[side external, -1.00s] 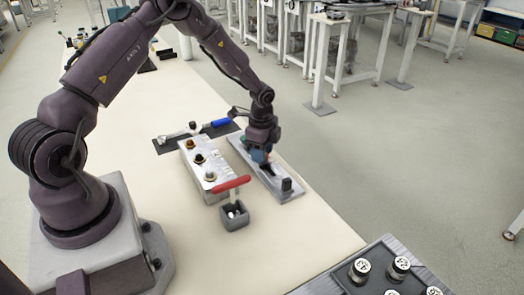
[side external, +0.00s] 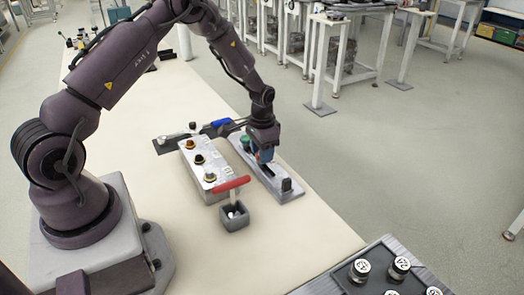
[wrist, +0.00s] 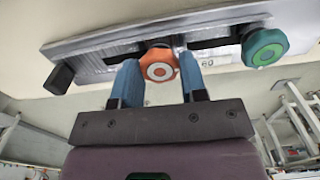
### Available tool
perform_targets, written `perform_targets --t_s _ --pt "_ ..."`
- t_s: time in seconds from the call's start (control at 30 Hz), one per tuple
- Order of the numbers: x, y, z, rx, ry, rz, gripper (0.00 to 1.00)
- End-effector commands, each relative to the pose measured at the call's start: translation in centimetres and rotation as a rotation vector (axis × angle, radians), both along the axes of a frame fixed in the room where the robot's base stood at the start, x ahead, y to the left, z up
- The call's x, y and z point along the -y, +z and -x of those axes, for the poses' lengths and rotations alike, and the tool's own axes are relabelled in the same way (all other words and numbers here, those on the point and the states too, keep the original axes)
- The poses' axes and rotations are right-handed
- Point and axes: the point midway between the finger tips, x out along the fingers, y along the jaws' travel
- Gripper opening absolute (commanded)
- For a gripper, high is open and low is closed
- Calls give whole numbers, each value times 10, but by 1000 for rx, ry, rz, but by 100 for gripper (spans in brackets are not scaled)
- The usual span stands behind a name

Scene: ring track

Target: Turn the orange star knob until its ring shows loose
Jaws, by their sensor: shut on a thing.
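The orange star knob (wrist: 160,66) shows in the wrist view, with a pale ring on its face. It sits at the slot of a long metal rail plate (wrist: 100,65). My gripper (wrist: 159,72) has its two blue fingers on either side of the knob and is shut on it. I cannot tell from the ring whether the knob is loose or tight. In the side view my gripper (side external: 265,156) is down over the rail plate (side external: 291,194), and the knob is mostly hidden there.
A green knob (wrist: 265,48) stands farther along the rail, close to my gripper. A black block (wrist: 59,78) is at the other end. Beside the rail are a block with several round parts (side external: 203,171) and a grey cup (side external: 234,218) below a red handle (side external: 231,186).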

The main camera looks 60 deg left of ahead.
Motion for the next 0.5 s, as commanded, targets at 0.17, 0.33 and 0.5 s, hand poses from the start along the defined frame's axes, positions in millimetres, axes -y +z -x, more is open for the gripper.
perform_targets --t_s 0.17,0.33,0.5 --pt "0 -2 0 -1 168 -1 16" --pt "0 -3 1 -2 321 -1 16" --pt "0 -3 1 -3 453 0 16"
